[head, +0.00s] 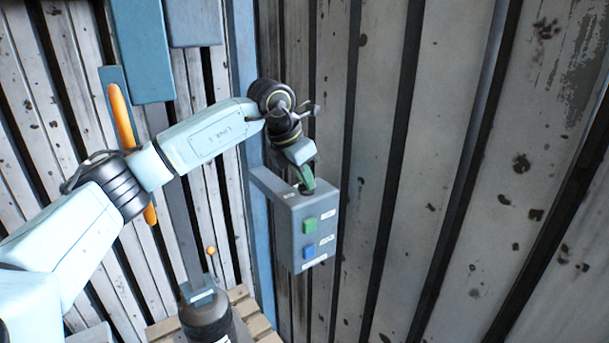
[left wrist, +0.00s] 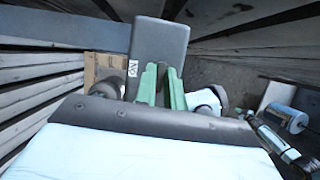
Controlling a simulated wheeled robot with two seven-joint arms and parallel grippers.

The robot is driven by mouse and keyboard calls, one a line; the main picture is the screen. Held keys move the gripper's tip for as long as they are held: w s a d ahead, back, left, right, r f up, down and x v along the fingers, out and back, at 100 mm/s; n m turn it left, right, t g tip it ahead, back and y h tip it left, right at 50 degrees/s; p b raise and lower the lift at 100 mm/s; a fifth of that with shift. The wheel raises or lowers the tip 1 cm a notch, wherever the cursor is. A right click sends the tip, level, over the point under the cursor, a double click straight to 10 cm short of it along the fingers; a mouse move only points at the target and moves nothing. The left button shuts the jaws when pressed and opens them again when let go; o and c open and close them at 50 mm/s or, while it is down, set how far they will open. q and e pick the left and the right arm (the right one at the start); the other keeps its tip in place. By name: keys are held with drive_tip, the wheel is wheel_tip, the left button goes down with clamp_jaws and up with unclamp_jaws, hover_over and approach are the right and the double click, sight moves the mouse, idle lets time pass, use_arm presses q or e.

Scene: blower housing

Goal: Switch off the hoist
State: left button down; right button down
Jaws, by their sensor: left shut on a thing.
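A grey control box (head: 312,251) is mounted on a bracket at the blue post. Its front has a green button (head: 310,226), a blue button (head: 309,252) and small white labels that I cannot read. My left gripper (head: 306,178) reaches the upper part of the box from above, with green fingers close together. In the left wrist view the fingers (left wrist: 162,88) meet the grey box (left wrist: 158,42). The left gripper is shut on a small part at the top of the box, mostly hidden by the fingers. My right gripper is not in view.
Corrugated metal walls (head: 455,150) stand close behind and to the right. A blue post (head: 262,235) runs beside the box. Below left are a dark cylindrical device (head: 207,318) and a wooden pallet (head: 254,318). An orange handle (head: 121,115) hangs behind my left arm.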

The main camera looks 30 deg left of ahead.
use_arm(q)
drive_tip(key=shift+n, duration=0.3)
drive_tip(key=c, duration=1.5)
unclamp_jaws()
drive_tip(key=shift+r, duration=0.1)
drive_tip(key=v, duration=1.3)
drive_tip(key=shift+s+d+r, duration=0.1)
drive_tip(key=shift+d+r, duration=0.1)
